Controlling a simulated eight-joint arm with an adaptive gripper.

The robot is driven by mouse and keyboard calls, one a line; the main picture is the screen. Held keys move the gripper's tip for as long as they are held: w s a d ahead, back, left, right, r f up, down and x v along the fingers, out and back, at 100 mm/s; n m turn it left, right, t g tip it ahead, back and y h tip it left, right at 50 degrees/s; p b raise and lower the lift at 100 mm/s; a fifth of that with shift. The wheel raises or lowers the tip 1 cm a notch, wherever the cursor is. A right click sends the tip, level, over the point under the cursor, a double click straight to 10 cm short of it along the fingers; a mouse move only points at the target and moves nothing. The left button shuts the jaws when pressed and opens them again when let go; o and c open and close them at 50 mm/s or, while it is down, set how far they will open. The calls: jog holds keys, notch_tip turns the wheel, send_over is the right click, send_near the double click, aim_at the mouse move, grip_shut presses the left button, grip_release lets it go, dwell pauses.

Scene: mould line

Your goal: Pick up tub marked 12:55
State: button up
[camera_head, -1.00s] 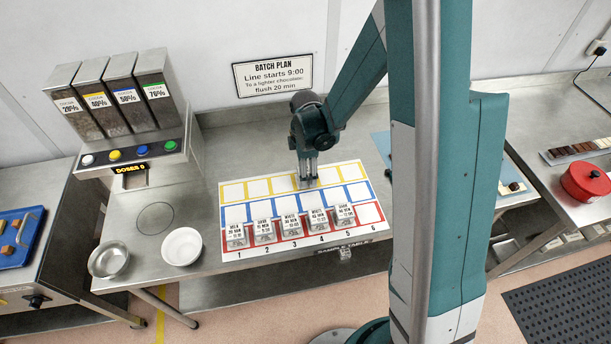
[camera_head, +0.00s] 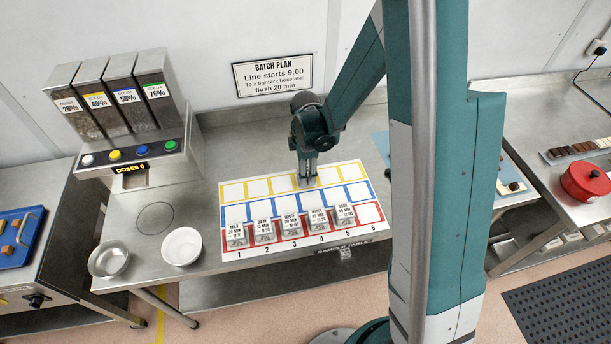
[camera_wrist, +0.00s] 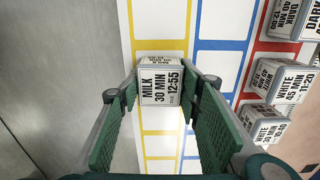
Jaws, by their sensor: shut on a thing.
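The tub marked 12:55 (camera_wrist: 160,84), a small pale block with a label reading MILK 30 MIN 12:55, is between my fingers in the wrist view. My gripper (camera_wrist: 160,98) is shut on it, with a green-padded finger at either side. The tub is over or on the yellow-outlined row of the board; I cannot tell whether it touches the board. In the head view my gripper (camera_head: 307,178) points down at the back row of the board (camera_head: 232,268), and its fingers largely hide the tub.
Several other labelled tubs stand in the red front row, from the milk tub (camera_head: 236,235) to the dark tub (camera_head: 344,216); cell 6 (camera_head: 370,214) is empty. A white bowl (camera_head: 182,247) and a metal bowl (camera_head: 109,260) stand left. The dispenser (camera_head: 140,160) is at back left.

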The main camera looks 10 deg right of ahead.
jog(key=shift+r, duration=0.1)
jog(key=shift+r, duration=4.9)
jog(key=shift+r, duration=0.1)
notch_tip(320, 180, up, 7)
jog(key=p, duration=0.2)
jog(key=shift+p, duration=0.4)
